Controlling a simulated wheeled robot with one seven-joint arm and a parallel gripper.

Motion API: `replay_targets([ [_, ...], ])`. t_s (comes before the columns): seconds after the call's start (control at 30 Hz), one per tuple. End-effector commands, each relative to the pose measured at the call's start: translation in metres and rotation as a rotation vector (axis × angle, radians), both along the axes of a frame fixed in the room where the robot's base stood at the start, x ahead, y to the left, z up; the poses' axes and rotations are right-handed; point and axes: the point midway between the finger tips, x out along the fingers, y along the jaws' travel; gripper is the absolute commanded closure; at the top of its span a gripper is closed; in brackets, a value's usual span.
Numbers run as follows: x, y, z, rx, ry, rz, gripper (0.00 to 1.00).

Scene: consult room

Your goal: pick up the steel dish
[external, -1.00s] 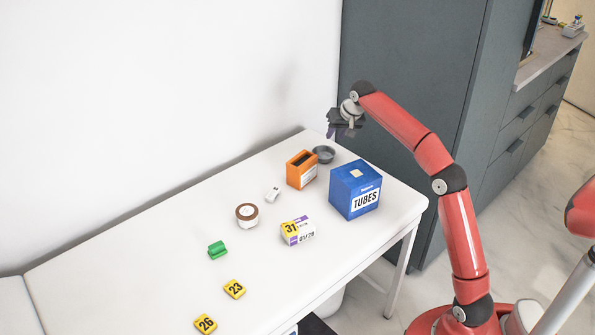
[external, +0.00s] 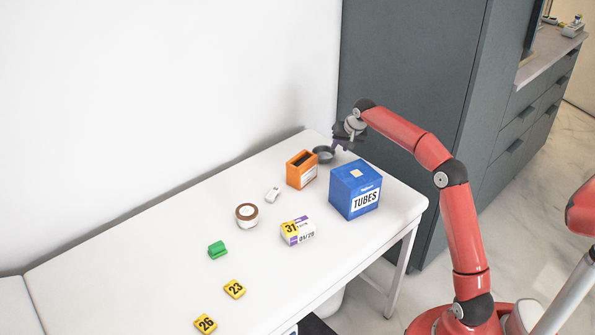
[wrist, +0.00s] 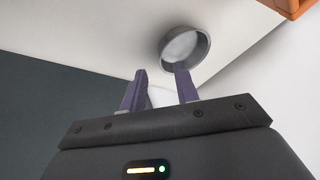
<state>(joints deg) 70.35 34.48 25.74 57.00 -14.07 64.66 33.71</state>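The steel dish (external: 323,153) is a small round grey dish on the white table, near its far end behind the orange box. My gripper (external: 342,145) is just above and to the right of the dish in the external view. In the wrist view the dish (wrist: 186,46) lies beyond the fingertips, with its open side showing. The two purple fingers of my gripper (wrist: 160,70) are apart with nothing between them. The right finger overlaps the dish's near rim in the picture; I cannot tell whether they touch.
An orange box (external: 301,170) stands close beside the dish. A blue TUBES box (external: 355,190) stands in front of it. A tape roll (external: 247,215), a green block (external: 217,250) and other small items lie farther left on the white table (external: 150,270). A grey cabinet (external: 410,70) stands behind.

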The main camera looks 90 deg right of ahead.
Motion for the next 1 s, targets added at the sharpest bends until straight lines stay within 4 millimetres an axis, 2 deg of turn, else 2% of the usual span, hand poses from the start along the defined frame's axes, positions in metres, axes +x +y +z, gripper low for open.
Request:
replay_targets([
  [0.3, 0.016, -0.016, -0.038, 0.002, 0.000, 0.001, 0.70],
  [0.6, 0.017, -0.018, -0.042, -0.001, 0.000, 0.001, 0.70],
  [0.83, 0.017, -0.018, -0.042, 0.000, 0.000, 0.001, 0.98],
  [1.0, 0.017, -0.018, -0.042, -0.001, 0.000, 0.001, 1.00],
])
